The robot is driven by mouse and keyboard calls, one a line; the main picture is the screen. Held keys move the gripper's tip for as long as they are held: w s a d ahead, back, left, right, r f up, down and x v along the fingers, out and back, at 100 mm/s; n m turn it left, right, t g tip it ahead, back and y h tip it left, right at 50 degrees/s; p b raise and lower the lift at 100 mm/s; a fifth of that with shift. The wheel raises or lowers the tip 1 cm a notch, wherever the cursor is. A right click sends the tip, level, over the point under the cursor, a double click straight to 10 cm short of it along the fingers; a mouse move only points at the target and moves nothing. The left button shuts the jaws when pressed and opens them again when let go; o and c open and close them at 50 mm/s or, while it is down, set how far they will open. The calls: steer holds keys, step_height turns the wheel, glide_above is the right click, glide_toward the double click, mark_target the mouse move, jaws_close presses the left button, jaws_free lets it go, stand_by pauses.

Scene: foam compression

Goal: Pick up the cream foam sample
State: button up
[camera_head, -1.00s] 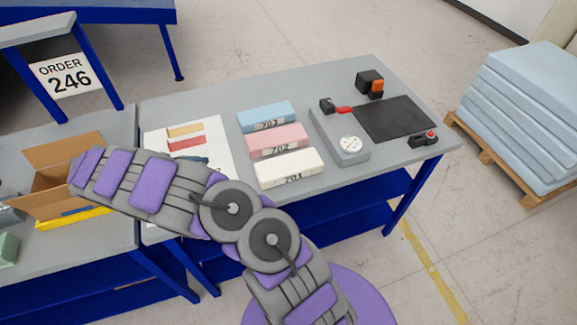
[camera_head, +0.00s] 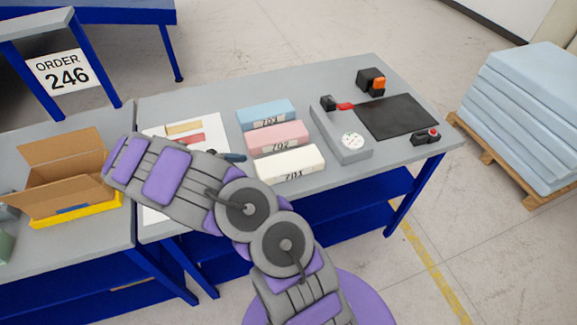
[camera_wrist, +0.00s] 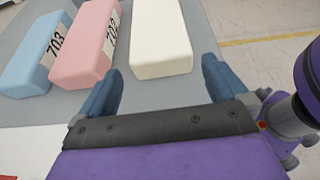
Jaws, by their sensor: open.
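The cream foam sample (camera_head: 290,164) is a block labelled 701, lying on the grey table nearest its front edge, in front of the pink one. In the wrist view the cream block (camera_wrist: 160,40) lies ahead of my gripper (camera_wrist: 158,85), whose two blue fingers are spread wide. The gripper is open and empty, with the block beyond the fingertips and roughly in line with the gap. In the head view most of my gripper is hidden behind my arm; only a dark blue bit of it shows near the cream block's left end.
A pink block (camera_head: 277,138) labelled 702 and a blue block (camera_head: 266,114) labelled 703 lie behind the cream one. A grey gauge device (camera_head: 342,140) and a black mat (camera_head: 397,117) are to the right. An open cardboard box (camera_head: 67,174) stands left.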

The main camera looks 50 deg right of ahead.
mark_target(270, 170)
steer(key=shift+b+x, duration=0.5)
steer(key=shift+x, duration=1.65)
steer(key=shift+w+a, duration=0.1)
steer(key=c, duration=0.7)
